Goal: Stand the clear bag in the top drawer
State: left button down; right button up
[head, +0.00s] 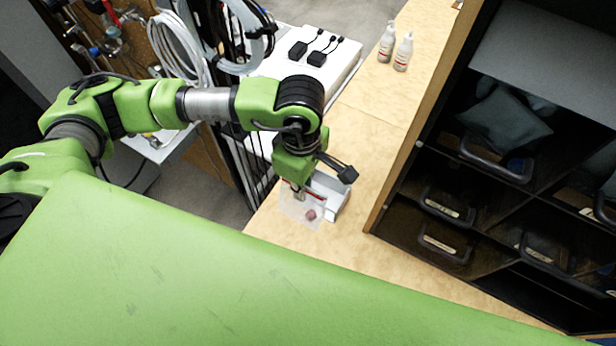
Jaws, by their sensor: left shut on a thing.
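The clear bag (296,212) is a small see-through pouch with a reddish piece inside. It shows at the wooden bench, just below my left gripper (299,194). My left gripper points down and is shut on the bag's upper part. I cannot tell whether the bag touches the bench. Black drawers with handles sit in the dark shelf unit at right; an upper one (497,163) holds a dark grey bundle. Which one is the top drawer is not clear. My right gripper is out of view.
A small white open box (334,197) stands on the bench (362,140), right beside the gripper. Black adapters (317,58) lie on a white surface behind. The bench between box and bottles is clear.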

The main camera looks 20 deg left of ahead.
pick_arm(q)
jog(key=shift+s+a+r, duration=0.15)
jog(key=shift+s, duration=0.55)
jog(key=shift+s+a+r, duration=0.1)
jog(key=shift+s, duration=0.55)
jog(key=shift+s+a+r, duration=0.15)
jog(key=shift+s, duration=0.55)
